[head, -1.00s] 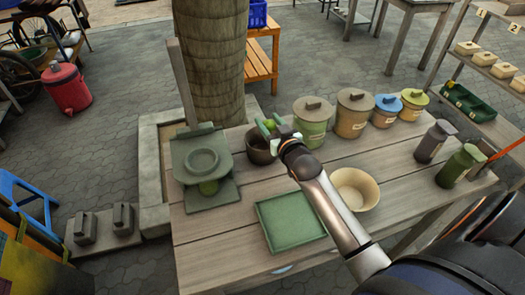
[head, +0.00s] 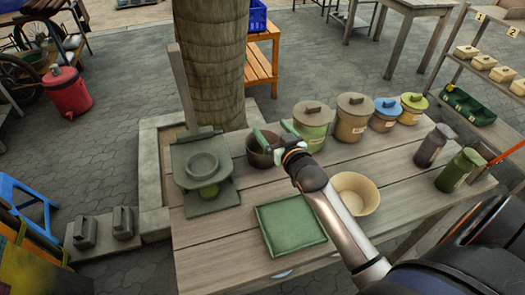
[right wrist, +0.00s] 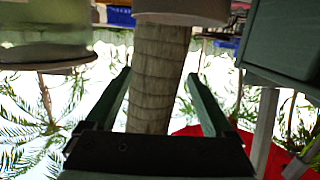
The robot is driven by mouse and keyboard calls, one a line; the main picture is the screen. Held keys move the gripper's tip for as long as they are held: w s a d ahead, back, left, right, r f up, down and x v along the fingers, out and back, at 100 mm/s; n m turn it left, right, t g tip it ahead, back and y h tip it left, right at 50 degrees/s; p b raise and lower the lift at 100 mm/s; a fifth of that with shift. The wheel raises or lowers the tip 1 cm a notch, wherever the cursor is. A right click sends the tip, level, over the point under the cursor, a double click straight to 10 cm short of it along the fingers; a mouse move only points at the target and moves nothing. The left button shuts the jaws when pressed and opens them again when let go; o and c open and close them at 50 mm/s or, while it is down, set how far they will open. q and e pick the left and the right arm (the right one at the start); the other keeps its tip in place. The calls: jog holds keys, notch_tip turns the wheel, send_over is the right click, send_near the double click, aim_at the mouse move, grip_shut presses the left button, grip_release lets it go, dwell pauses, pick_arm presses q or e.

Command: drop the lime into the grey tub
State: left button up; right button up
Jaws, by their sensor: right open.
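My right gripper (head: 276,134) reaches in from the lower right and is open, at the rim of a dark grey-brown tub (head: 259,156) at the back of the table. The arm partly covers the tub, and its inside is mostly hidden. In the right wrist view the two green fingers (right wrist: 163,98) stand wide apart with nothing between them. My left gripper is not in view.
A green square tray (head: 290,226) and a cream bowl (head: 357,193) are nearer on the wooden table. Several lidded pots, including a green one (head: 312,122), line the back edge. Two bottles (head: 460,168) stand right. The green stand (head: 202,203) is left; the table's front left is clear.

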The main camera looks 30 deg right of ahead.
jog(key=v, duration=1)
jog(key=shift+s, duration=0.2)
